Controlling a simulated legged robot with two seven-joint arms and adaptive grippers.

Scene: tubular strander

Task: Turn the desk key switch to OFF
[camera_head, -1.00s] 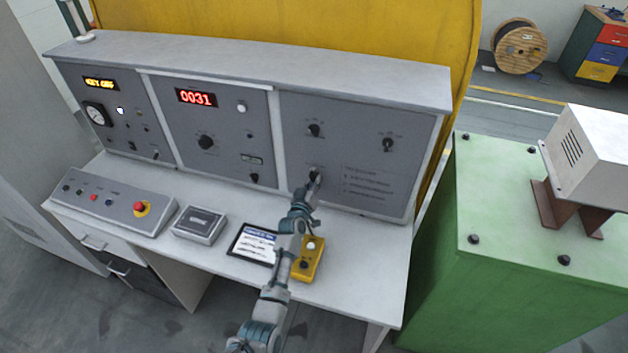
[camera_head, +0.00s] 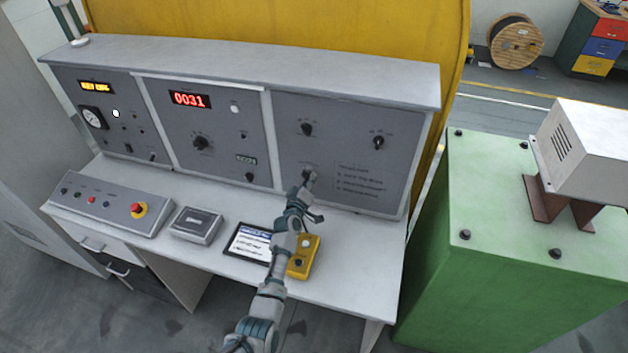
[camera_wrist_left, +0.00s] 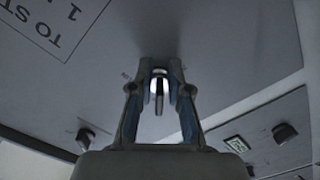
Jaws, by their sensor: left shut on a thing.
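The desk key switch (camera_wrist_left: 158,92) is on the lower part of the right panel of the desk console. In the left wrist view it is a dark upright key bar on a bright round face, between my fingertips. My left gripper (camera_wrist_left: 160,75) is shut on it, with one finger on either side. In the head view my left gripper (camera_head: 307,178) reaches the panel and covers most of the switch. The OFF label and the key's exact position are too small or hidden to read. My right gripper is out of view.
The right panel (camera_head: 345,148) has two dark knobs above the switch. On the desk lie a yellow pendant box (camera_head: 304,257), a tablet (camera_head: 249,243), a grey box (camera_head: 196,225) and a button console with a red emergency stop (camera_head: 137,208). A green cabinet (camera_head: 480,270) stands at right.

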